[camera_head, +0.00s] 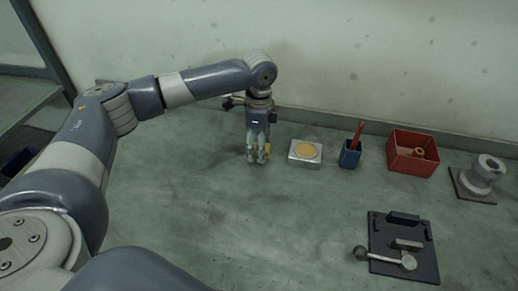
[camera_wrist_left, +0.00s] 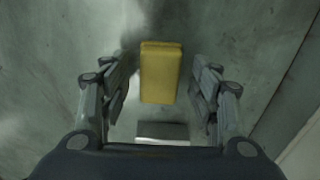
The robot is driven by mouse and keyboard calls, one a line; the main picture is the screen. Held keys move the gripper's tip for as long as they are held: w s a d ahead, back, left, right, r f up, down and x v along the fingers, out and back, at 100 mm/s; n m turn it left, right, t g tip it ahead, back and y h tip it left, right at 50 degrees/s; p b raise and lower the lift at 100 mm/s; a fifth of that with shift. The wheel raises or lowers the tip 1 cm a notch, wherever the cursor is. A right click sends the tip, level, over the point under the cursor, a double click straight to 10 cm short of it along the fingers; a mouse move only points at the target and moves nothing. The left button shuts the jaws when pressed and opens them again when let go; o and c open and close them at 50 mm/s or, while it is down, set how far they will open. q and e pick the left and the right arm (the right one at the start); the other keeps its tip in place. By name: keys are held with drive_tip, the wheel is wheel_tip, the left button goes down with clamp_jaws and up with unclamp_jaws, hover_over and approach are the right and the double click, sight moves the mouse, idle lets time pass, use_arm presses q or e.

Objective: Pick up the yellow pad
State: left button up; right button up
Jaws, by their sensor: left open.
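The yellow pad (camera_wrist_left: 160,75) is a yellow block that lies between the two fingers of my left gripper (camera_wrist_left: 160,95) in the left wrist view, with a gap on each side. In the head view only a small yellow part of the pad (camera_head: 268,151) shows beside the fingers; the rest is hidden behind them. My left gripper (camera_head: 258,160) points down over the table there and is open. I cannot tell its exact height above the table. My right gripper is not in view.
A silver block with a round tan top (camera_head: 306,152) stands just right of the gripper. Farther right are a blue cup with a red stick (camera_head: 349,157), a red bin (camera_head: 412,167), a grey spool-like part (camera_head: 484,173) and a dark plate with a lever (camera_head: 388,235). The table's front middle is clear.

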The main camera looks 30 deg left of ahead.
use_arm(q)
drive_tip(key=shift+c, duration=0.3)
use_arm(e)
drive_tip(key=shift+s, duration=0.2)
use_arm(q)
drive_tip(key=c, duration=1)
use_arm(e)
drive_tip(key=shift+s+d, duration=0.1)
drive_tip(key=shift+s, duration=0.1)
use_arm(q)
drive_tip(key=shift+r, duration=0.1)
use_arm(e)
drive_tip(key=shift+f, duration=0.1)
use_arm(q)
drive_tip(key=shift+r, duration=0.55)
drive_tip(key=shift+d+r+b, duration=0.2)
drive_tip(key=shift+r+b, duration=0.25)
drive_tip(key=shift+r, duration=0.7)
drive_tip(key=s+d, duration=0.3)
drive_tip(key=s+d+r+b, duration=0.1)
drive_tip(key=s+d, duration=0.7)
drive_tip(key=shift+d+r, duration=0.15)
drive_tip(key=shift+r, duration=0.05)
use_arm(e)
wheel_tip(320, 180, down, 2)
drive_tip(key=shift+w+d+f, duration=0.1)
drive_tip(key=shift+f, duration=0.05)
use_arm(q)
drive_tip(key=shift+o, duration=0.2)
